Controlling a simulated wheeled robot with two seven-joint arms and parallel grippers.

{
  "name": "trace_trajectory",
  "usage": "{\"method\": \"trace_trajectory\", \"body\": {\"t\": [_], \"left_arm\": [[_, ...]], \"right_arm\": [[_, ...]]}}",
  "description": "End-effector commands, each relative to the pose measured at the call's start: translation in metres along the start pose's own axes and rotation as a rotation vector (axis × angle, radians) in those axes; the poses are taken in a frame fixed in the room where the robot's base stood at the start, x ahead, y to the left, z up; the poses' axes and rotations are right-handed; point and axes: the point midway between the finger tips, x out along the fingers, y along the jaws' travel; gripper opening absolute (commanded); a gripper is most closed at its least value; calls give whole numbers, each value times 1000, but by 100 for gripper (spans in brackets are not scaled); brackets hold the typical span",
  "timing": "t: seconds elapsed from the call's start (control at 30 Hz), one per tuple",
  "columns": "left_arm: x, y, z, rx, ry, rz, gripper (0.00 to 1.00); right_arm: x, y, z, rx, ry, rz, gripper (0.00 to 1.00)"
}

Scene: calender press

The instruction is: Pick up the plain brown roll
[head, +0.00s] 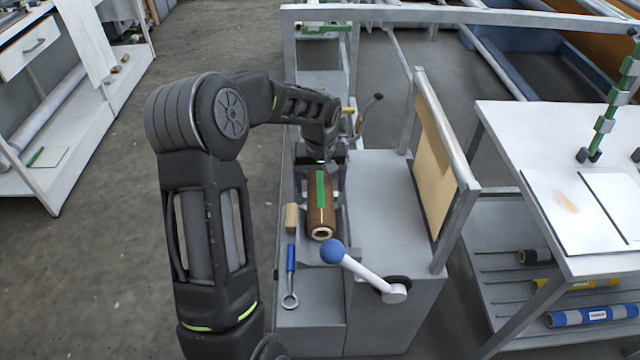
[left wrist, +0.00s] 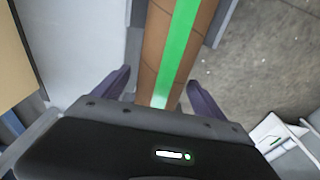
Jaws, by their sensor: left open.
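A brown roll (head: 329,219) lies on the grey press, its open hollow end towards me. My right gripper is not in view.
A blue-knobbed lever (head: 362,268) stands near the roll's near end. A tan block (head: 291,217) and a blue-handled wrench (head: 290,275) lie left of the roll. An upright tan panel (head: 435,160) stands right. Blue-grey (head: 590,316) and yellow rolls lie on the right shelf.

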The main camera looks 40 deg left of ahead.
Motion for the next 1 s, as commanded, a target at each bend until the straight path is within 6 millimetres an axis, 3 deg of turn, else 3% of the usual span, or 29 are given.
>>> {"method": "trace_trajectory", "body": {"t": [0.3, 1.0], "left_arm": [[0, 0, 0, 0, 0, 0, 82], [0, 0, 0, 0, 0, 0, 25]], "right_arm": [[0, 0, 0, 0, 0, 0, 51], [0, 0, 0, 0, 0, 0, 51]]}}
